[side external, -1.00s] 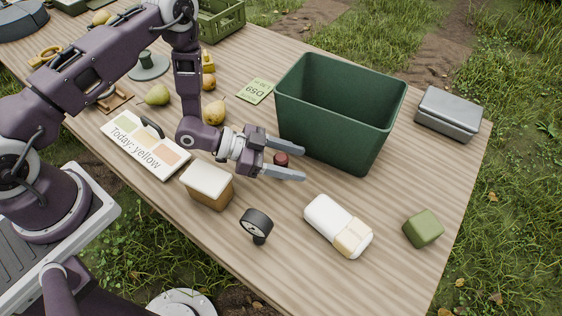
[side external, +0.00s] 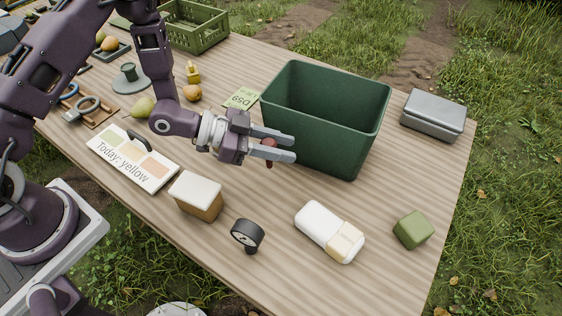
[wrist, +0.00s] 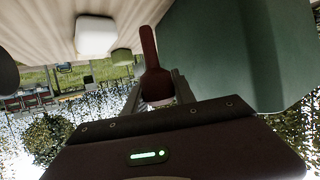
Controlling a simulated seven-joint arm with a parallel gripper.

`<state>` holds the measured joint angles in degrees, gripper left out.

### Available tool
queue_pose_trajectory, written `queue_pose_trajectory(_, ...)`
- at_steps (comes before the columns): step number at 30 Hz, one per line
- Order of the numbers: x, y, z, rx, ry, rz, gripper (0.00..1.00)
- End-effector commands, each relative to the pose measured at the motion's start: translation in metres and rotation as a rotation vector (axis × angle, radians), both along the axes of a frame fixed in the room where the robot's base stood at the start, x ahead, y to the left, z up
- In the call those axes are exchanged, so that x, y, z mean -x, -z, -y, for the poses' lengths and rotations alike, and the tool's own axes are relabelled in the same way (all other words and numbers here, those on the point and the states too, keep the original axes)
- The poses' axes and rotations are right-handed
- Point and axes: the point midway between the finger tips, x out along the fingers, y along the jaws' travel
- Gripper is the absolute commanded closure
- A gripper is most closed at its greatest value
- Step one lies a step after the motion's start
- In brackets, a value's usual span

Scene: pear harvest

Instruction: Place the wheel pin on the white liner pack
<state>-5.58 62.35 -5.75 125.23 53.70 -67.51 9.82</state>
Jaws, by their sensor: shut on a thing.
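The wheel pin is a dark red-brown piece (side external: 270,143), mostly hidden between the fingers of my gripper (side external: 286,149). My gripper is shut on it, beside the near-left side of the green bin. In the wrist view the pin (wrist: 150,55) shows longer, with a narrow shaft and a wider end between the fingers (wrist: 163,88). The white liner pack (side external: 322,225), a rounded white block with a beige band, lies on the table in front of and to the right of my gripper, apart from it. A white block that looks like the pack shows in the wrist view (wrist: 95,36).
The dark green bin (side external: 348,138) stands close beyond my fingers. A black round gauge (side external: 247,234), a cream-topped block (side external: 196,196), a green cube (side external: 413,230) and a grey tin (side external: 434,114) stand around. Bare table lies between my gripper and the pack.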

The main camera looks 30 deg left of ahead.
Motion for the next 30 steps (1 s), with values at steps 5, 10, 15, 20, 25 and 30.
queue_pose_trajectory(5, 0.0, -0.025, 0.016, -0.002, 0.023, 0.005, 1.0)
queue_pose_trajectory(10, 0.008, -0.041, 0.079, -0.01, 0.104, 0.012, 1.0)
queue_pose_trajectory(15, 0.029, -0.06, 0.148, -0.006, 0.183, 0.009, 1.0)
queue_pose_trajectory(20, 0.044, -0.067, 0.18, 0.0, 0.217, 0.0, 1.0)
queue_pose_trajectory(25, 0.046, -0.029, 0.184, -0.001, 0.221, -0.006, 1.0)
queue_pose_trajectory(30, 0.046, 0.001, 0.183, -0.001, 0.22, -0.005, 1.0)
